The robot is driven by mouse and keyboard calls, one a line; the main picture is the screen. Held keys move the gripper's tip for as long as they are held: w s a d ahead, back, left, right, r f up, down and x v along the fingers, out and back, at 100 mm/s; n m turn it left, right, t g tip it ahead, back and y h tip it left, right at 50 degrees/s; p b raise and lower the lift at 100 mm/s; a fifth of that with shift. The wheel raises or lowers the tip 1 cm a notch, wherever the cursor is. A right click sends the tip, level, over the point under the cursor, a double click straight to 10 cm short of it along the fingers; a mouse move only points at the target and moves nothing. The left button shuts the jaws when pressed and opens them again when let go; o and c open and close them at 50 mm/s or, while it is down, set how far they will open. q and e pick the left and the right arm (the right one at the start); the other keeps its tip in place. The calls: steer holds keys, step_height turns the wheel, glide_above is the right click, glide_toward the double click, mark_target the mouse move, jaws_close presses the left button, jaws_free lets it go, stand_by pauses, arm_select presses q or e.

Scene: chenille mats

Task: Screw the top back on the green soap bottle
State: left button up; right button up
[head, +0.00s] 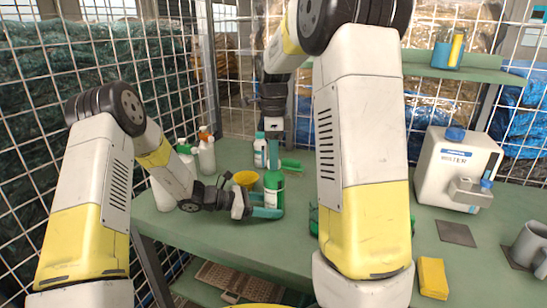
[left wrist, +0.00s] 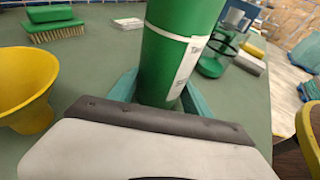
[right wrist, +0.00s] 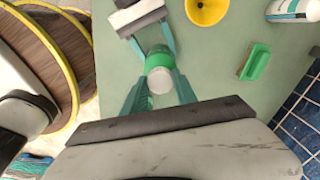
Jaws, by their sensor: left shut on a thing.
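The green soap bottle (head: 273,190) stands upright over the bench, with a white label; it fills the middle of the left wrist view (left wrist: 180,50). My left gripper (head: 267,211) is shut around its lower body from the side. My right gripper (head: 273,155) points down from above, its fingertips at the bottle's upper end. In the right wrist view a pale round top (right wrist: 161,80) sits between the right fingertips, which appear to touch it on both sides. The green bottle body (right wrist: 158,57) shows just beyond it. I cannot tell whether the top is seated on the neck.
A yellow funnel (head: 246,179) stands close behind the left gripper. A green brush (head: 290,165) and white bottles (head: 206,155) are farther back. A white canister (head: 452,170), yellow sponge (head: 433,278) and grey mug (head: 530,245) are at the right.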

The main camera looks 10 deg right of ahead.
steer(key=o, duration=0.5)
steer(key=n, duration=0.4)
steer(key=shift+r, duration=0.1)
steer(key=n, duration=0.5)
steer(key=shift+s+n, duration=0.1)
steer(key=shift+n, duration=0.3)
steer(key=n, duration=0.5)
steer(key=shift+d+n, duration=0.1)
steer(key=shift+n, duration=0.2)
steer(key=n, duration=0.5)
